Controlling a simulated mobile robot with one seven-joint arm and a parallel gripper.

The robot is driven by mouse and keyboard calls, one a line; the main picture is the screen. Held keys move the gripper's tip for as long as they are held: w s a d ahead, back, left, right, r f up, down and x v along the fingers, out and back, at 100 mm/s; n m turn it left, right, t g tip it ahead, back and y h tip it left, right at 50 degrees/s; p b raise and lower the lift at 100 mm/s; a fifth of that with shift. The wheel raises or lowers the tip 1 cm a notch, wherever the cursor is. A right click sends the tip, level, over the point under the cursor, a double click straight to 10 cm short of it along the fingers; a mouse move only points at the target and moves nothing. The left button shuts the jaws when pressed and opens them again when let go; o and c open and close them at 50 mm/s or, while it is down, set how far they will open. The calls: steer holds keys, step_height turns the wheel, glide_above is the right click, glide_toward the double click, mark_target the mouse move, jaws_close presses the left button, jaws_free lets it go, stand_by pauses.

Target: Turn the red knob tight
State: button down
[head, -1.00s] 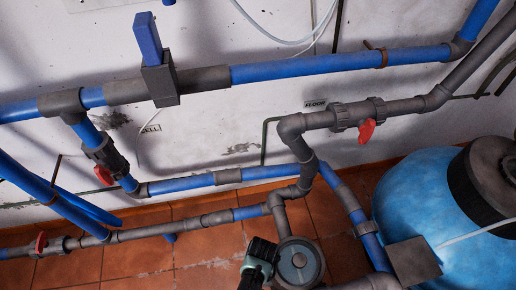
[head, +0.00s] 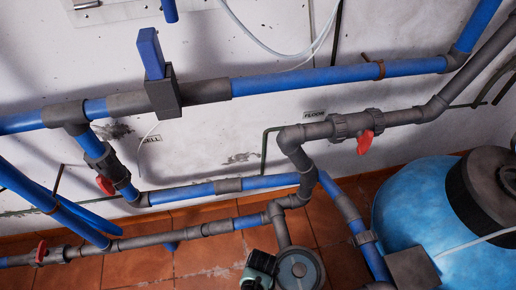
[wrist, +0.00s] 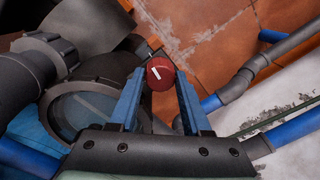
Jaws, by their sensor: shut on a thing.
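The red knob (wrist: 160,73) is round with a white line across its face. It shows in the wrist view between the two blue fingers of my gripper (wrist: 160,78), one finger on each side. My gripper is shut on the knob; its inner contact faces are hard to see. In the head view my gripper (head: 260,270) is at the bottom edge, left of a round grey-rimmed gauge (head: 298,270). The knob cannot be made out there. The gauge also shows behind the left finger in the wrist view (wrist: 82,112).
A blue tank (head: 415,215) stands at the right. Grey and blue pipes (head: 320,78) run along the white wall. Red valve handles are at the right (head: 365,142), left (head: 105,185) and lower left (head: 41,252). Orange floor tiles (head: 205,255) show bare between the pipes.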

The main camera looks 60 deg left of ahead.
steer(key=shift+c, duration=1.8)
jaws_free()
step_height(320, 180, up, 13)
steer(key=p, duration=0.5)
steer(key=shift+d+p, duration=0.3)
steer(key=shift+p, duration=0.05)
steer(key=shift+w, duration=0.1)
